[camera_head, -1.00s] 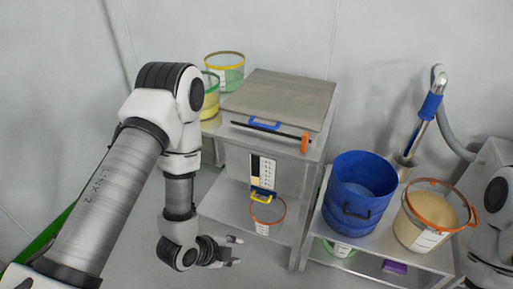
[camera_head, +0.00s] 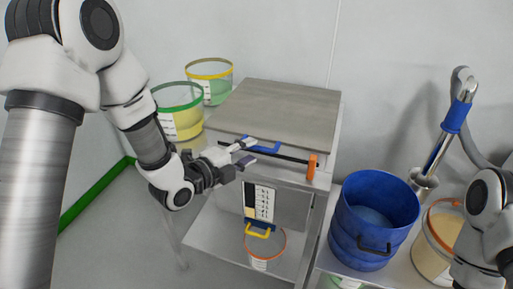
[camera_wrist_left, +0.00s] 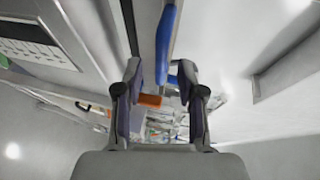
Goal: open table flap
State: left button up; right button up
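The grey flap (camera_head: 275,103) lies flat on top of the table (camera_head: 325,182). Its blue handle (camera_head: 264,149) is on the front edge, above a dark bar with an orange end (camera_head: 311,166). My left gripper (camera_head: 248,153) is open at the left end of the handle, one finger above the other. In the left wrist view the blue handle (camera_wrist_left: 164,45) shows between the two spread fingertips (camera_wrist_left: 159,72), closer to the right one; I cannot tell if they touch. My right arm shows at the right edge; its gripper is out of view.
Green-rimmed (camera_head: 178,112) and yellow-rimmed (camera_head: 210,80) containers stand left of the flap. A blue drum (camera_head: 370,225) and an orange-rimmed container (camera_head: 433,250) stand at the right. A clear orange-rimmed container (camera_head: 264,250) sits on the lower shelf.

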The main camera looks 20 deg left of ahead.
aim_at(255, 148)
pick_arm(q)
jog(key=x, duration=0.3)
jog(key=shift+w+d+r, duration=0.1)
jog(key=shift+w+d, duration=0.1)
jog(key=shift+d, duration=0.1)
jog(key=shift+w, duration=0.1)
grip_shut()
